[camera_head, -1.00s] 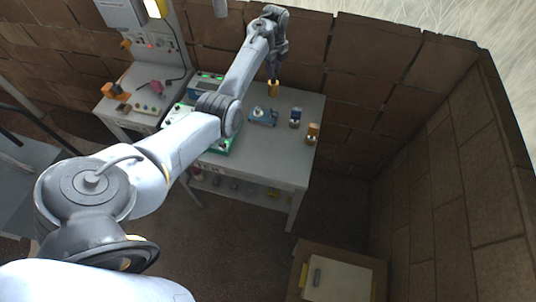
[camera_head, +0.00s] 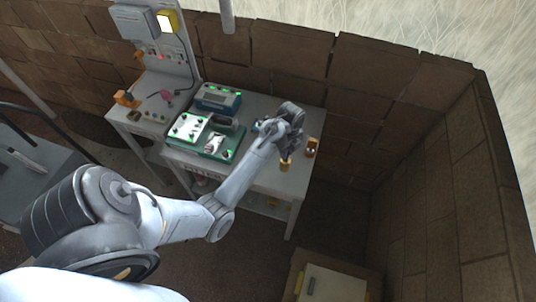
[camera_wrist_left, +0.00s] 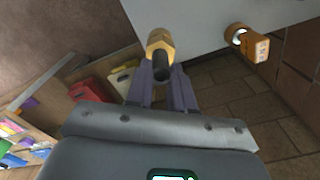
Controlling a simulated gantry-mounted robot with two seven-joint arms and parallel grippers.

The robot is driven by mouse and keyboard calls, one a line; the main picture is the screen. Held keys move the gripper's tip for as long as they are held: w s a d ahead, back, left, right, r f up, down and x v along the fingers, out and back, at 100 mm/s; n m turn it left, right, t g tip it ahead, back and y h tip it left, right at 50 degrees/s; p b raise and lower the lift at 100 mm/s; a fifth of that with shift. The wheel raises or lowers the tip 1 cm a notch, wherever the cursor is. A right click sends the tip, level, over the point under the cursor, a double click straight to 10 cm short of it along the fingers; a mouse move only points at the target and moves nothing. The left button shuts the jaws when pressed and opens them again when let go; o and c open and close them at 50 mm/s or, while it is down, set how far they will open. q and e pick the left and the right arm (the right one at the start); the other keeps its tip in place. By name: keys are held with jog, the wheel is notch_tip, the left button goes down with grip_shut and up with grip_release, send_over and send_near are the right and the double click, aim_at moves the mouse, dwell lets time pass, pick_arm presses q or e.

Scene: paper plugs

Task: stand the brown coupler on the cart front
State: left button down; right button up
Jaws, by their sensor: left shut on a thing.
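A golden-brown hex coupler (camera_head: 285,165), which I take to be the brown coupler, hangs below my left gripper (camera_head: 284,150) near the bench's front right. In the left wrist view the coupler (camera_wrist_left: 160,48) has a dark centre and sits at the tips of the gripper's purple-grey fingers (camera_wrist_left: 161,70), which are shut on it. It appears held above the bench edge; the exact gap is unclear. I cannot tell for sure which surface is the cart; a grey one (camera_head: 25,150) stands at far left. My right gripper is not in view.
An orange-brown fitting (camera_head: 311,146) stands at the bench's right edge, close to the held coupler; it also shows in the wrist view (camera_wrist_left: 250,44). Green-based equipment (camera_head: 212,142) fills the bench's left. A wooden box (camera_head: 334,285) stands on the floor at lower right.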

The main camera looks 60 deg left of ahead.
pick_arm(q)
jog(key=s+a+f+p, duration=0.1)
jog(key=s+a+f, duration=0.1)
jog(key=a+f, duration=0.7)
jog(key=shift+a+f, duration=0.35)
jog(key=shift+f, duration=0.05)
jog(key=shift+s, duration=0.1)
jog(key=shift+f, duration=0.2)
jog(key=c, duration=1)
grip_release()
jog(key=shift+r, duration=0.1)
